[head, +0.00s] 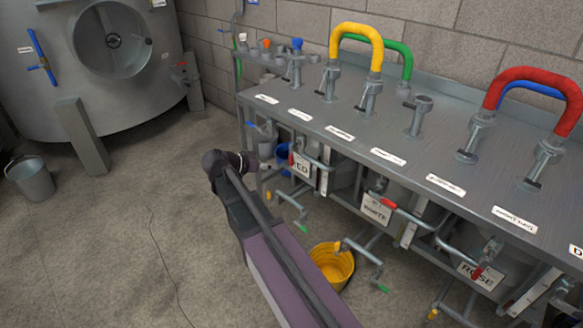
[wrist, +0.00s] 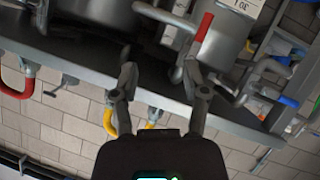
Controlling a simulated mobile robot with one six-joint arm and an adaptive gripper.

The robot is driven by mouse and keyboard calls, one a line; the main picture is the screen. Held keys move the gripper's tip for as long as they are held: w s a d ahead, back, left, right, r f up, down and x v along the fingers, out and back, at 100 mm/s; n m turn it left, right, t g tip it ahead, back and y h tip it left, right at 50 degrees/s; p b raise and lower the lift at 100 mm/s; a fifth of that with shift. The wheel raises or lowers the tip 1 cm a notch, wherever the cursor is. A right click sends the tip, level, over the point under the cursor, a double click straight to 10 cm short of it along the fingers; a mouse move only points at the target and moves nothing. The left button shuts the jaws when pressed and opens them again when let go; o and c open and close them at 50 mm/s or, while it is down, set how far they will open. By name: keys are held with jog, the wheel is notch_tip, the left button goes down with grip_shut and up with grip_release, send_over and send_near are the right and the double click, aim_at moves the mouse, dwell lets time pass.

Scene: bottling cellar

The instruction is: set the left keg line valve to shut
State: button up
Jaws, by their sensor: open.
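The left keg, signed RED (head: 303,169), stands under the bench. Its line valve has a red handle (head: 291,155) beside the sign; whether it is open or shut is unclear. The wrist view, upside down, shows a red handle (wrist: 203,34) beside a white sign (wrist: 246,5); I cannot tell which keg it serves. My gripper (wrist: 161,82) is open with nothing between its fingers, and the handle lies beyond the fingertips. In the head view my wrist is left of the RED keg, and the fingers cannot be made out.
The WHITE (head: 375,211) and ROSE (head: 482,275) kegs stand to the right with similar red-handled valves. The bench (head: 330,125) above carries pipe fittings and coloured hoses. A yellow bucket (head: 333,262) stands on the floor under the drain pipes.

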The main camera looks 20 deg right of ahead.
aim_at(291, 156)
jog(key=w+a+f+m+t+h+b, duration=0.1)
jog(key=w+f+m+h+b, duration=0.3)
jog(key=w+b, duration=0.3)
jog(key=shift+a+f+m+h+b, duration=0.2)
jog(key=shift+f+m+h+b, duration=0.35)
jog(key=shift+b, duration=2.25)
jog(key=shift+d+f, duration=0.1)
jog(key=shift+f, duration=0.15)
jog(key=d, duration=0.4)
jog(key=w+d, duration=0.1)
jog(key=d, duration=0.4)
jog(key=w+d, duration=0.1)
jog(key=d, duration=0.3)
jog(key=shift+w+d, duration=0.1)
jog(key=shift+d, duration=0.15)
grip_shut()
